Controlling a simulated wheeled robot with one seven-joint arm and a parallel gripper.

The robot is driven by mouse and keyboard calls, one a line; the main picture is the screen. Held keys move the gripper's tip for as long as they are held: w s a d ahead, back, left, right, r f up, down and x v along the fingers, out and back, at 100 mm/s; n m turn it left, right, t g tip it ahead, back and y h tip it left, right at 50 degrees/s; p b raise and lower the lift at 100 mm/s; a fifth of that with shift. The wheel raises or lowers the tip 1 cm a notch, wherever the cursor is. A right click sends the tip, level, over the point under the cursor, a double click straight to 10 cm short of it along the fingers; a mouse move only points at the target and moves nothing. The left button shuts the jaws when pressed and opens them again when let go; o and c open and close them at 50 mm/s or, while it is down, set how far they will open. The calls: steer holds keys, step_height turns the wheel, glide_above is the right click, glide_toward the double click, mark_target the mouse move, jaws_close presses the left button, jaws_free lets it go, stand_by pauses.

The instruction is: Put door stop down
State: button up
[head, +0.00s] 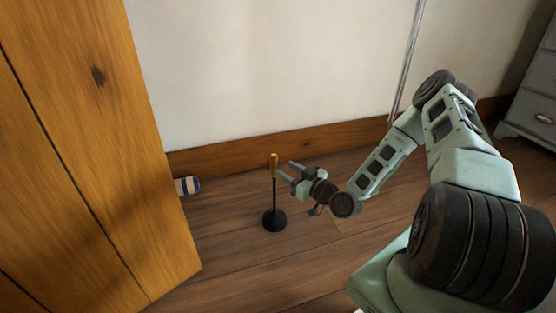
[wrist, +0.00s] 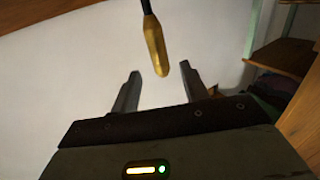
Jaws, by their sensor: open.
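The door stop (head: 274,219) stands upright on the wooden floor, with a round black base, a thin dark rod and a yellow-brown handle on top. My gripper (head: 286,169) is just right of the handle in the head view, with its fingers pointing toward it. In the wrist view the handle (wrist: 154,42) comes down from the top edge, its end near the gap between the fingertips of my gripper (wrist: 159,70). The fingers are apart, and neither visibly touches the handle. The base is out of the wrist view.
A wooden panel (head: 105,150) stands close on the left. A wooden skirting board (head: 330,137) runs along the white wall behind the door stop. A thin metal pole (head: 407,60) and a grey drawer unit (head: 535,105) are right.

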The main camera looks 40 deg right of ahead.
steer(key=s+d+p, duration=0.1)
steer(key=s+p, duration=0.1)
steer(key=s, duration=0.3)
steer(key=a+r+n+g+y, duration=0.1)
steer(key=a+r+n+g, duration=0.2)
steer(key=a+g, duration=0.45)
steer(key=a+r+n+g, duration=0.3)
steer(key=a+g, duration=0.1)
steer(key=a, duration=0.7)
steer(key=s+a+r+g+h, duration=0.1)
steer(key=s+a+r+g, duration=0.1)
steer(key=s+r, duration=0.3)
steer(key=s+a+r+g+h, duration=0.1)
steer(key=s+a+r, duration=0.4)
steer(key=s, duration=0.7)
steer(key=s+a+r+g+h, duration=0.1)
steer(key=s+a+r+g, duration=0.2)
steer(key=s, duration=0.5)
step_height(320, 180, up, 3)
steer(key=shift+s+a+f+m+h, duration=0.2)
steer(key=shift+s+a+m+h, duration=0.15)
steer(key=shift+a, duration=0.35)
step_height(320, 180, up, 51)
steer(key=p, duration=5)
steer(key=shift+p, duration=0.3)
